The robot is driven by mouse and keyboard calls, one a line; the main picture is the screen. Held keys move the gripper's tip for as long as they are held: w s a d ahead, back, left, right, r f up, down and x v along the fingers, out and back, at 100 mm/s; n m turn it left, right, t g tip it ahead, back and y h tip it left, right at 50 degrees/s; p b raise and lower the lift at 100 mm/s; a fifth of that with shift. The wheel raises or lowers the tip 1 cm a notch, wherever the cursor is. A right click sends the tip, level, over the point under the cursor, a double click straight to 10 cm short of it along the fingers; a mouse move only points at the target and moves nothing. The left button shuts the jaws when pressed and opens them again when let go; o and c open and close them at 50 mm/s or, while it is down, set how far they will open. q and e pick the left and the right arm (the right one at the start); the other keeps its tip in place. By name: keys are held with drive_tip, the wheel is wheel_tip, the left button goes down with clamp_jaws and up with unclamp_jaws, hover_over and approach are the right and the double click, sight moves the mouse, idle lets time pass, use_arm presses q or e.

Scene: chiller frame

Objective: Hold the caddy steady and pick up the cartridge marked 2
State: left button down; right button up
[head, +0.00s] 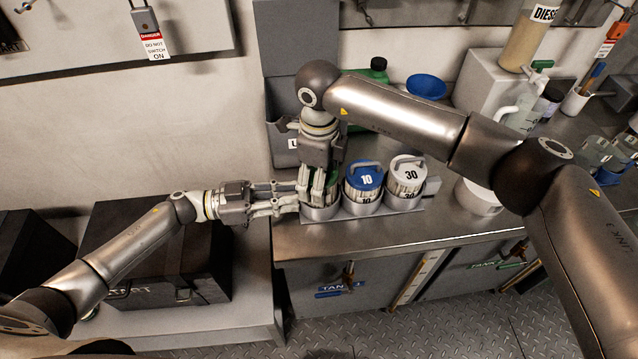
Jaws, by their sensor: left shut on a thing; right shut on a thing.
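A grey metal caddy (359,209) stands near the counter's front edge with three cups in a row. The middle cup holds a cartridge with a blue top marked 10 (364,177). The right cup holds a white-topped cartridge marked 30 (407,173). In the left cup is a cartridge with some green (334,184), its mark hidden by my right gripper. My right gripper (319,195) points down over that cup, shut on this cartridge. My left gripper (290,202) reaches in level from the left, shut on the caddy's left end.
A black case (160,250) stands on a lower bench at left. My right forearm spans above the counter.

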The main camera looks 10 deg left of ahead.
wheel_tip(320, 180, up, 8)
use_arm(q)
drive_tip(key=c, duration=1.3)
unclamp_jaws()
drive_tip(key=shift+o, duration=0.2)
drive_tip(key=shift+a, duration=0.1)
drive_tip(key=v, duration=1.2)
drive_tip(key=shift+a, duration=0.1)
use_arm(e)
drive_tip(key=shift+a, duration=0.1)
